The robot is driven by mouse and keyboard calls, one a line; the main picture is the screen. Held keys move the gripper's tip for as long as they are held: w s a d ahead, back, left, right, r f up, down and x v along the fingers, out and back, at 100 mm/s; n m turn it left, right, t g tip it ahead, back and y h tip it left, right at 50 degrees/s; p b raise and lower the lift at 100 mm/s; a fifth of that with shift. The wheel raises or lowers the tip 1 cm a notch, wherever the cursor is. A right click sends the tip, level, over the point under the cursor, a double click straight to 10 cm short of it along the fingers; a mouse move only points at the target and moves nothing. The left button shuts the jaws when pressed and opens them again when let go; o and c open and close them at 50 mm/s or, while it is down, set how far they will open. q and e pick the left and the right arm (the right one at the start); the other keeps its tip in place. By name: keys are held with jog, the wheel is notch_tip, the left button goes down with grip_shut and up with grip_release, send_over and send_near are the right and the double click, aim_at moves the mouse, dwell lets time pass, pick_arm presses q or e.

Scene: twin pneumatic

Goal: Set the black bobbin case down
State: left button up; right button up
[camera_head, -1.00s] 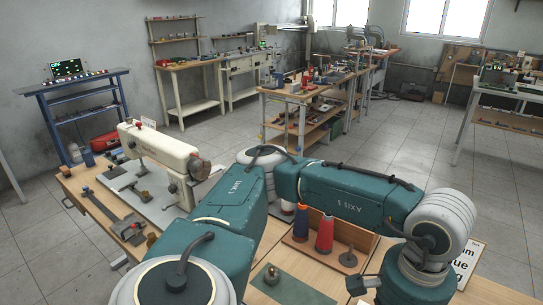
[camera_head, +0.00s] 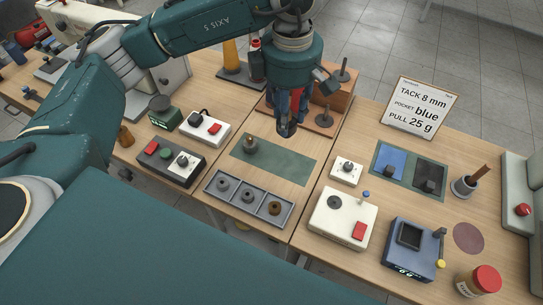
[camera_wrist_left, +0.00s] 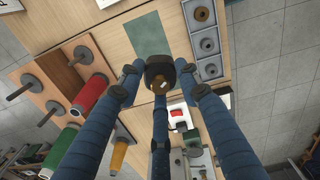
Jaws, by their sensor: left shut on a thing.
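In the head view the case shows only as a dark shape at the fingertips. The case is held above the table. A small metal piece with a knob (camera_head: 250,146) stands on the mat's left end. My right gripper is not in view.
A grey three-compartment tray (camera_head: 238,206) holds two grey round pieces and a brownish one. Control boxes (camera_head: 170,158) stand left of the mat. A wooden spool rack (camera_head: 338,104) is behind the gripper. A printed sign (camera_head: 421,106) stands at right. Most of the mat is clear.

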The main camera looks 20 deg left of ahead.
pick_arm(q)
jog(key=w+d+n, duration=0.2)
jog(key=w+n, duration=0.2)
jog(key=n, duration=0.9)
notch_tip(320, 180, down, 16)
jog(key=p, duration=0.2)
jog(key=shift+d+p, duration=0.15)
jog(key=shift+p, duration=0.25)
notch_tip(320, 180, down, 4)
jog(key=shift+r+p, duration=0.15)
jog(key=shift+p, duration=0.25)
jog(key=o, duration=0.8)
jog(key=shift+f, duration=0.2)
jog(key=o, duration=0.5)
jog(key=shift+c, duration=0.2)
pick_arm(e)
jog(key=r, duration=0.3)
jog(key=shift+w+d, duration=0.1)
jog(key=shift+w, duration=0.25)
